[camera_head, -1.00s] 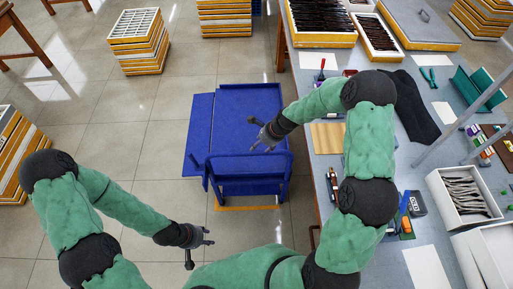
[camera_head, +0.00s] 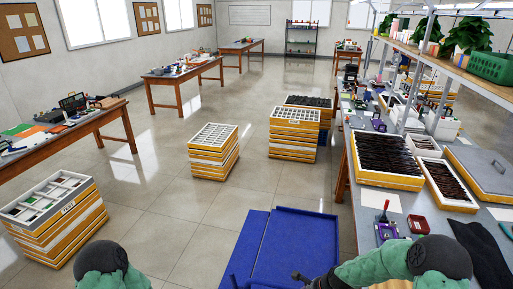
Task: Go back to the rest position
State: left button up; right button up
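My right arm (camera_head: 385,266) reaches in at the bottom right, green with a black elbow. Only a dark bit of my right gripper (camera_head: 299,277) shows at the bottom edge, over the blue cart (camera_head: 295,245). The rest is cut off, so its fingers cannot be judged. Of my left arm (camera_head: 102,262), only the green and black elbow part shows at the bottom left. My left gripper is out of view.
The workbench on the right holds a tray of dark eyeglass parts (camera_head: 388,158), a lidded box (camera_head: 485,172) and a red box (camera_head: 417,224). Stacked trays (camera_head: 213,150) stand on the floor, with more at the left (camera_head: 58,220). The floor between is clear.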

pick_arm(q)
notch_tip(320, 180, down, 4)
jog(key=b, duration=0.3)
jog(key=shift+f+b, duration=0.1)
jog(key=shift+b, duration=0.2)
pick_arm(e)
jog(key=s+a+f+n, duration=0.3)
jog(key=s+f+n, duration=0.1)
jog(key=s, duration=0.3)
jog(key=s+a+f+n+g, duration=0.1)
jog(key=s+a+f+n, duration=0.2)
jog(key=s+n, duration=0.3)
jog(key=s+a+f+n+g, duration=0.1)
jog(key=s+a+f+n, duration=0.2)
jog(key=s, duration=0.6)
notch_tip(320, 180, down, 3)
jog(key=shift+a+r+n, duration=0.1)
jog(key=shift+a+n, duration=0.05)
jog(key=shift+n, duration=0.95)
pick_arm(q)
jog(key=shift+w+a, duration=0.1)
pick_arm(e)
jog(key=shift+w, duration=0.1)
